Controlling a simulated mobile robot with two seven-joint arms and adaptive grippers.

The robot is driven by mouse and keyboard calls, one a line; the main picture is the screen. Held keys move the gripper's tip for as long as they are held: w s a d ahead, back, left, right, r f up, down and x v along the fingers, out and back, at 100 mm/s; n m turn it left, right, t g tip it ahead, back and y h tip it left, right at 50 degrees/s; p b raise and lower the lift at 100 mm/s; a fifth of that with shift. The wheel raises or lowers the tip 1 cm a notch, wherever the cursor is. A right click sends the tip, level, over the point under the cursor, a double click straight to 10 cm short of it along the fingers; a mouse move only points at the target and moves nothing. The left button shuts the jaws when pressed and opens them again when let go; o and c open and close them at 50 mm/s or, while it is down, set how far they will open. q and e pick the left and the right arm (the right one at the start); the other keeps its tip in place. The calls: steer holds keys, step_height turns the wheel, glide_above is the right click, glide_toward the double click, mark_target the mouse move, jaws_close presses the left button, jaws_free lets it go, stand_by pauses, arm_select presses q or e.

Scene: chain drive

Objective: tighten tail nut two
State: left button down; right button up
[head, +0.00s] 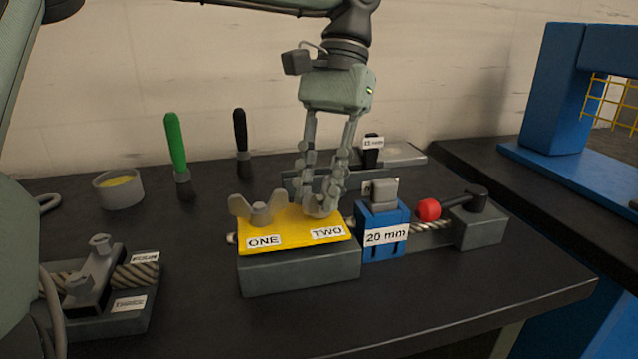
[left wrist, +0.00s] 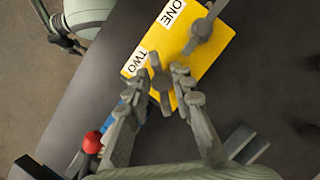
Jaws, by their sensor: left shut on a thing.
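A yellow plate (head: 287,233) labelled ONE and TWO lies on a grey block. The wing nut at ONE (head: 257,210) stands upright and free at the left; it also shows in the left wrist view (left wrist: 203,27). The wing nut at TWO (left wrist: 158,73) is mostly hidden in the head view by my left gripper (head: 322,207). My left gripper points straight down and is shut on that nut, with its fingers on either side of it (left wrist: 166,84). My right gripper is not in view.
A blue block labelled 20 mm (head: 384,235) stands close right of the plate, with a red-knobbed lever (head: 428,210) beyond. A green-handled tool (head: 175,145), a black-handled tool (head: 241,130) and a grey cup (head: 119,189) stand behind. A rope fixture (head: 100,285) is front left.

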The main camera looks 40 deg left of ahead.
arm_select(q)
steer(key=m+y, duration=0.1)
steer(key=m, duration=0.3)
steer(key=shift+w+r+m+y, duration=0.1)
steer(key=shift+r+m+y, duration=0.05)
steer(key=shift+m+y, duration=0.25)
steer(key=m, duration=0.2)
steer(key=m+t+y, duration=0.1)
steer(key=m, duration=0.1)
steer(key=shift+m+y, duration=0.3)
steer(key=shift+m, duration=0.1)
steer(key=c, duration=1.6)
jaws_free()
steer(key=shift+c, duration=0.2)
